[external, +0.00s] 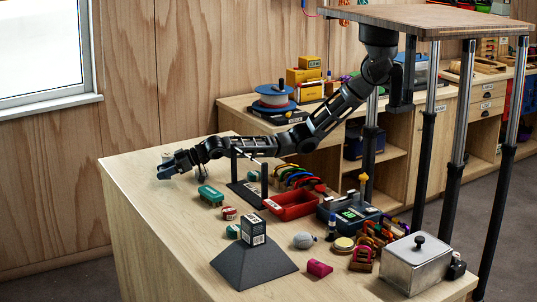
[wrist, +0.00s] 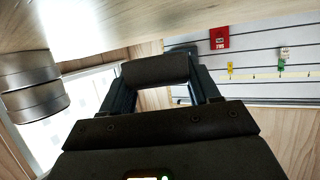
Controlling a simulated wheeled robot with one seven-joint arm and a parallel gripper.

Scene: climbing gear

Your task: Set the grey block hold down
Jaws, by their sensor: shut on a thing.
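My gripper (external: 168,170) is at the far left end of the wooden table (external: 140,185), low over its top. In the wrist view my gripper (wrist: 160,80) has its two fingers on either side of a dark grey block (wrist: 155,70), which I take to be the grey block hold. It is shut on this block. In the external view the block is too small and too hidden by the fingers to make out clearly. I cannot tell whether it touches the tabletop.
A green block (external: 211,195), a red tray (external: 292,206), a dark pyramid (external: 253,268) with a box on top, a grey round hold (external: 304,240) and a metal box (external: 415,266) stand to the right. The table's left end is mostly bare.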

